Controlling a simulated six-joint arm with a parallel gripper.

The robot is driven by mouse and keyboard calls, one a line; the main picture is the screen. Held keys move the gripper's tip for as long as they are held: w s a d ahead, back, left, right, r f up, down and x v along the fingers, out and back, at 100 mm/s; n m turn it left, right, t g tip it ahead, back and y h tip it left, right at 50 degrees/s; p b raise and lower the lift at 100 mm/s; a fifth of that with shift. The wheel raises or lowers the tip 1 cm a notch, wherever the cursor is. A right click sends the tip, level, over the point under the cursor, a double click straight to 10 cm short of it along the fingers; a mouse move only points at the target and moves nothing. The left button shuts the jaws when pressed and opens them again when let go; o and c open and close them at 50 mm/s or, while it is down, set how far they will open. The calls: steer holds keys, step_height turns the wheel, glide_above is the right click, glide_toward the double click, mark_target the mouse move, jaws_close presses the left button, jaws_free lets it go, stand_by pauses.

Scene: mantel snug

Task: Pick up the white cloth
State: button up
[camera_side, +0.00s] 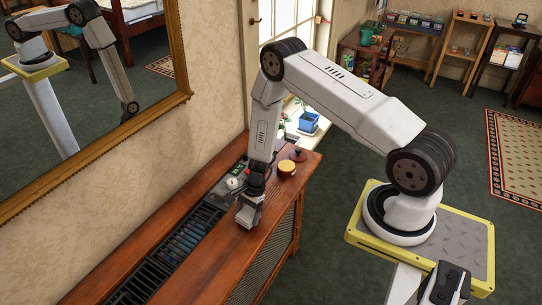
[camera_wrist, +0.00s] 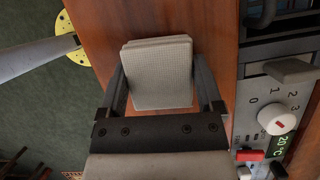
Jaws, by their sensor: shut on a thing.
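The white cloth (camera_wrist: 158,72) is a folded, textured, off-white pad in the wrist view, over the reddish-brown wooden top (camera_wrist: 218,25). My gripper (camera_wrist: 160,85) has one finger against each side of it and is shut on it. In the side view my gripper (camera_side: 248,214) points down at the wooden top (camera_side: 222,250), near its front edge. The cloth is too small and too hidden by the fingers to make out clearly there. I cannot tell whether it rests on the wood or is just above it.
A control panel with a white knob (camera_wrist: 277,119) lies right of the cloth in the wrist view. A dark slatted grille (camera_side: 165,260) runs along the wall side. A small yellow-and-red pot (camera_side: 287,169) stands behind my gripper. A framed mirror (camera_side: 185,94) hangs at left.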

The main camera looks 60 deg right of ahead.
steer(key=shift+r, duration=0.75)
steer(key=s+a+r, duration=0.1)
steer(key=s+r, duration=0.9)
steer(key=s, duration=0.4)
steer(key=shift+r, duration=0.4)
steer(key=shift+a, duration=0.1)
steer(key=o, duration=0.4)
steer(key=shift+c, duration=1.4)
